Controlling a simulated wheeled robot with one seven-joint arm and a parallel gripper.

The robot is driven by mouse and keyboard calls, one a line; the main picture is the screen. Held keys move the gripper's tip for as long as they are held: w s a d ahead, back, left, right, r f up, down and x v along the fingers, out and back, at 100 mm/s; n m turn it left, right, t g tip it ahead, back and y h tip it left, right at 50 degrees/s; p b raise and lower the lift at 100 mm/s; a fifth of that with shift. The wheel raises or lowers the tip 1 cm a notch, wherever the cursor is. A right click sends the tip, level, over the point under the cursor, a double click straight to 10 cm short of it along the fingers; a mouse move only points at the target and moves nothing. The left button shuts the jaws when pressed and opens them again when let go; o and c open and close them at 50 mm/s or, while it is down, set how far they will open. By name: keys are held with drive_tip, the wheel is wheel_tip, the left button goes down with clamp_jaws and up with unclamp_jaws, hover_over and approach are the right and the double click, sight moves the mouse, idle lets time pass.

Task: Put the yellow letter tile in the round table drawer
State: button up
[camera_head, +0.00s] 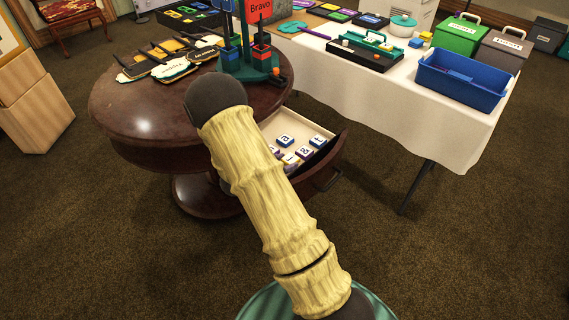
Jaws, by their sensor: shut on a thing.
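The round table (125,112) is dark polished wood, at the left of the head view. Its drawer (333,150) is pulled out towards the right and stands open. Several letter tiles lie in it, among them a blue-edged one (285,141) at the back and another blue-edged one (318,142) at the right. My pale arm crosses the view and covers the drawer's left part. I cannot make out a yellow letter tile for certain. My gripper is hidden, so its place relative to the drawer and tiles does not show.
A white-clothed table (450,128) at the right carries a blue bin (460,84), a green box (457,36) and a dark tray (358,54). Carpet is clear at the lower right.

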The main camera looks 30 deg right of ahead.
drive_tip(key=shift+f, duration=0.5)
drive_tip(key=o, duration=0.9)
drive_tip(key=shift+o, duration=0.2)
drive_tip(key=shift+r, duration=0.55)
drive_tip(key=p+v, duration=0.2)
drive_tip(key=v, duration=1)
